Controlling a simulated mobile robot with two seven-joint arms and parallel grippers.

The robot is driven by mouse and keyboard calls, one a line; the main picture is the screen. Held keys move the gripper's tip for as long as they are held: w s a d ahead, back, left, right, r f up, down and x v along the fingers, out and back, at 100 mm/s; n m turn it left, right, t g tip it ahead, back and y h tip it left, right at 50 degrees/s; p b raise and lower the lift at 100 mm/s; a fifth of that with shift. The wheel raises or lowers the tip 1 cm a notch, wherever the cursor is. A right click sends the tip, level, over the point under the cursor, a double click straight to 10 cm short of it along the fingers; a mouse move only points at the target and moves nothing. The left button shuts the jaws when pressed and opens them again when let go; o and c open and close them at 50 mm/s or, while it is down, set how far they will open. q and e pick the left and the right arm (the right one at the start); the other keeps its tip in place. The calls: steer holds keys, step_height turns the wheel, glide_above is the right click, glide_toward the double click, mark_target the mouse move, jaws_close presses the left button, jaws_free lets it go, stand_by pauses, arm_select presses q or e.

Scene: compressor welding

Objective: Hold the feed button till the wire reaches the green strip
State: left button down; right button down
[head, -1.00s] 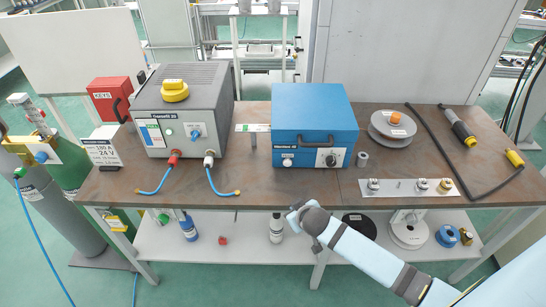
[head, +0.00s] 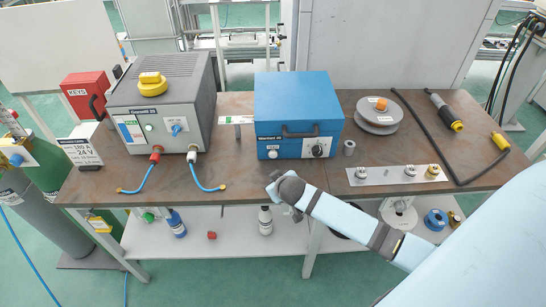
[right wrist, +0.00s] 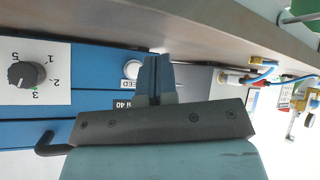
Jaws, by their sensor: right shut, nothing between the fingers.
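The blue wire feeder box (head: 299,104) stands on the brown bench. Its white feed button (head: 272,154) is at the lower left of the front face, left of a black dial (head: 318,150). A small plate with a green strip (head: 237,119) is left of the box; no wire can be made out there. My right gripper (head: 273,184) is in front of the bench edge, below the button in the picture. In the right wrist view its shut, empty fingers (right wrist: 157,58) are just beside the button (right wrist: 132,69); contact cannot be told. My left gripper is out of view.
A grey welding power source (head: 160,103) with blue leads stands to the left. A wire spool (head: 378,120), a metal plate with fittings (head: 382,175) and a black cable torch (head: 445,112) lie to the right. A lower shelf (head: 230,245) holds bottles and spools.

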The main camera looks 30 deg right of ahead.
mark_target(273, 155)
steer(key=w+d, duration=0.1)
steer(key=w+d+b, duration=0.1)
steer(key=w, duration=0.1)
steer(key=w+d+b, duration=0.1)
steer(key=w, duration=0.1)
steer(key=shift+w+d, duration=0.55)
steer(key=shift+w, duration=0.2)
stand_by(0.7)
stand_by(0.8)
steer(key=shift+w+d, duration=0.15)
steer(key=shift+w, duration=0.15)
steer(key=shift+w+d, duration=0.3)
steer(key=shift+w, duration=0.15)
stand_by(1.2)
steer(key=shift+p, duration=0.35)
stand_by(2.3)
steer(key=shift+s+a+p, duration=0.45)
steer(key=shift+s+p, duration=0.1)
steer(key=shift+s, duration=0.2)
